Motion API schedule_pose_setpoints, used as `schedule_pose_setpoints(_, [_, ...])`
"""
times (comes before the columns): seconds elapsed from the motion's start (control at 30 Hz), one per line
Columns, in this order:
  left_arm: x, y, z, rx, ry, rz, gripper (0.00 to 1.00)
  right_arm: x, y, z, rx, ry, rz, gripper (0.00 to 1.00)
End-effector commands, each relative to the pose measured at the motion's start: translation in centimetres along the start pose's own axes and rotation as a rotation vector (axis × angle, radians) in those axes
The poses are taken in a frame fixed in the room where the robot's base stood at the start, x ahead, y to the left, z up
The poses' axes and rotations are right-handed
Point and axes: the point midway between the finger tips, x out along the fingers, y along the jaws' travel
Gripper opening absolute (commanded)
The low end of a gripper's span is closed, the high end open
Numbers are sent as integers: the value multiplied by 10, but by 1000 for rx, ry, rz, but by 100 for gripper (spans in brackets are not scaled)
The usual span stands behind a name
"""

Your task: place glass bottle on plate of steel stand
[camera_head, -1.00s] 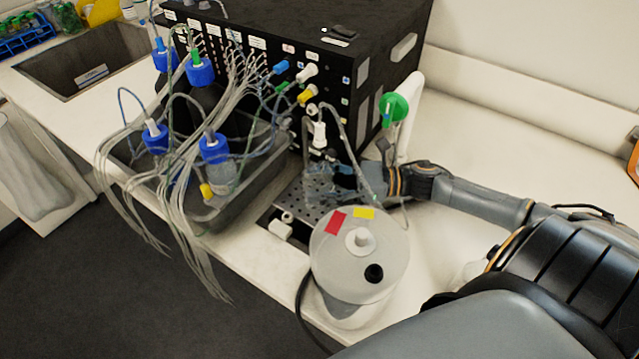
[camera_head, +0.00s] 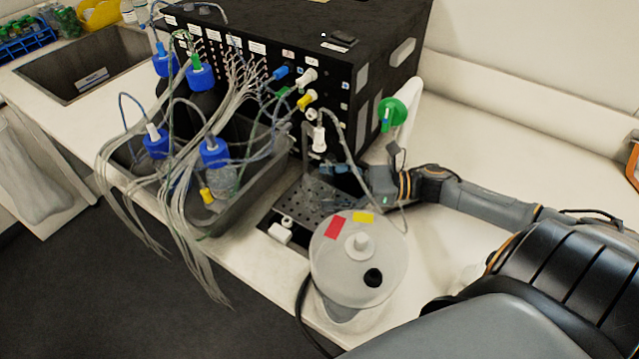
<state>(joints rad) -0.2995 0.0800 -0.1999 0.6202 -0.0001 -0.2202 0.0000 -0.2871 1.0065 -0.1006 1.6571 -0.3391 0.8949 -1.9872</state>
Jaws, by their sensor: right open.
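The steel stand's perforated plate (camera_head: 291,203) lies in front of the black instrument. A clear glass bottle (camera_head: 318,192) appears to stand upright on the plate; its outline is faint. My right gripper (camera_head: 338,171) is open just right of the bottle's upper part, reaching in from the right. Whether its fingers still touch the glass cannot be told. My left gripper is not in view.
A grey tray (camera_head: 243,192) of blue-capped bottles and hanging tubes stands left of the plate. A white round vessel (camera_head: 335,258) stands in front. The black instrument (camera_head: 375,50) rises behind. The bench (camera_head: 490,150) at right is mostly clear.

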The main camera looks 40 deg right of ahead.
Motion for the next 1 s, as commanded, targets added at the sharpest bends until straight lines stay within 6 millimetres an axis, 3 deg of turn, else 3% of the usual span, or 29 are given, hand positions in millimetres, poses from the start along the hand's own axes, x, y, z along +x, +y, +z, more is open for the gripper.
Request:
schedule_pose_setpoints(0.2, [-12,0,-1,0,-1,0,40,-50,0,1,4,2,-4,84])
schedule_pose_setpoints(0.43, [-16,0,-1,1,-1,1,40,-88,0,0,1,1,-3,84])
schedule_pose_setpoints(0.6, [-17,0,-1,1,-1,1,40,-98,0,1,-1,-1,-1,84])
schedule_pose_setpoints(1.0, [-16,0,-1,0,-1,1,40,-99,0,0,0,-1,-1,84])
